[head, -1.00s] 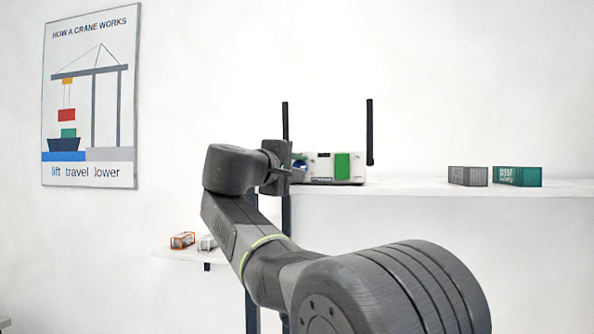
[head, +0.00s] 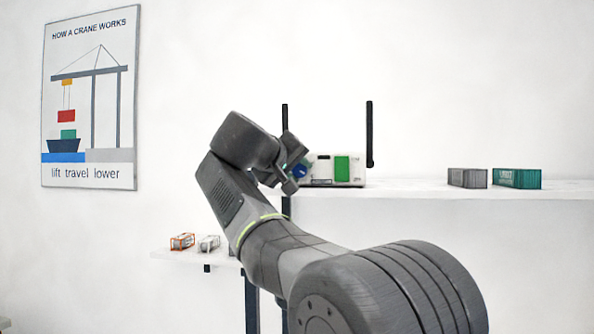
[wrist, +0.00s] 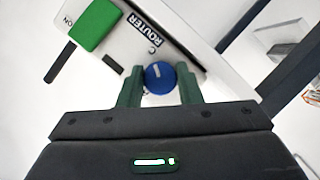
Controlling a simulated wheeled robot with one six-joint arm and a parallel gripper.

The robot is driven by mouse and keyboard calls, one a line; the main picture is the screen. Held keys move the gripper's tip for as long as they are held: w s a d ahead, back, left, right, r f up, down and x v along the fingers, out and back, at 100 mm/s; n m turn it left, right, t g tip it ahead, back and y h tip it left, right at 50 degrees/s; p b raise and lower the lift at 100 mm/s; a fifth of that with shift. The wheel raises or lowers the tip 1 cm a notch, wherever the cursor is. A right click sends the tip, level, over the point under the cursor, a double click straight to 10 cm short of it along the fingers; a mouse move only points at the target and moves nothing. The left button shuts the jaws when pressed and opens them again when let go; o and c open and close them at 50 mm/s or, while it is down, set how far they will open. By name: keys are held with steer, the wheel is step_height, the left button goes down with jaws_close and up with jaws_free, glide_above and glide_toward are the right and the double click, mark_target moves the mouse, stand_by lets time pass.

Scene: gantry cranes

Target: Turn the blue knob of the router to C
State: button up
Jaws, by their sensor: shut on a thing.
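The router (head: 320,169) is a white box with two black antennas, standing on the high shelf. Its front carries a green block (head: 342,168) and the blue knob (head: 300,171). In the wrist view the blue knob (wrist: 160,77) has a white pointer line and sits between the green fingers of my gripper (wrist: 160,90). My gripper is shut on the knob. A small dark mark shows on the panel just above the knob, beside the word ROUTER; I cannot read it surely. In the head view my gripper (head: 295,178) is tilted and partly covers the router's left end.
A grey container (head: 467,177) and a green container (head: 516,178) stand on the high shelf (head: 420,188), to the right of the router. A lower shelf (head: 180,255) at left holds an orange item (head: 182,241) and a pale item (head: 208,243). The shelf between router and containers is clear.

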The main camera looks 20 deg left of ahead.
steer(key=shift+f, duration=0.2)
stand_by(0.3)
steer(key=o, duration=1)
steer(key=shift+c, duration=0.2)
steer(key=shift+r, duration=0.1)
steer(key=shift+s, duration=0.15)
steer(key=b+v, duration=0.1)
steer(key=v, duration=1.2)
steer(key=shift+s+r+b, duration=0.25)
steer(key=shift+b, duration=0.1)
steer(key=shift+w+d, duration=0.1)
steer(key=p+x, duration=0.1)
steer(key=x, duration=1.2)
steer(key=shift+w+f+p, duration=0.2)
steer(key=shift+w+p, duration=0.1)
steer(key=shift+p, duration=0.05)
